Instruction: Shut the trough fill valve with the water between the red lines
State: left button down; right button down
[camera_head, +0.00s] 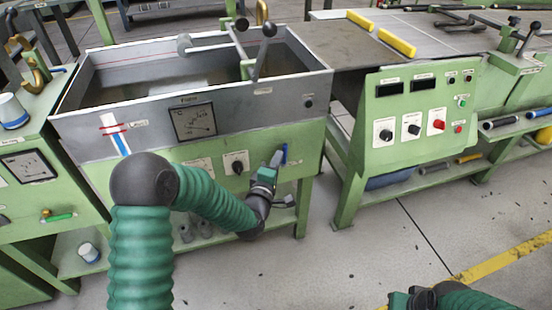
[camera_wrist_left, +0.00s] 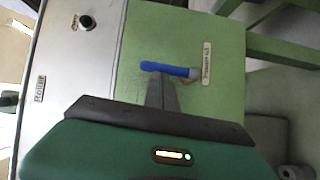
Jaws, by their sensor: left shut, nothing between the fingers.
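The grey trough (camera_head: 75,125) stands on a green frame. On its front is a sight gauge (camera_head: 122,145), white above and blue below, with red marks (camera_head: 114,129) across it. The top of the blue appears close to the red marks; at this size I cannot tell if it lies between them. A blue valve handle (camera_head: 285,153) sits on the green front panel; it also shows in the left wrist view (camera_wrist_left: 170,69). My left gripper (camera_head: 277,159) is shut and empty, its fingertips right at the handle; contact is unclear. My right gripper (camera_head: 412,298) is partly visible at the bottom edge.
A temperature dial (camera_head: 194,121) and a black knob (camera_head: 236,162) are on the trough's front. A green control console (camera_head: 420,110) with knobs and buttons stands to the right. The floor (camera_head: 350,260) in front is clear.

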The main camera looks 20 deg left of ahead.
pick_arm(q)
jog(key=w+d+m+g+y+p, duration=0.4)
jog(key=d+m+g+p, duration=0.2)
jog(key=p, duration=1.4)
jog(key=shift+r+m, duration=0.3)
jog(key=shift+m, duration=0.8)
jog(key=shift+w+d, duration=0.1)
jog(key=shift+p, duration=0.3)
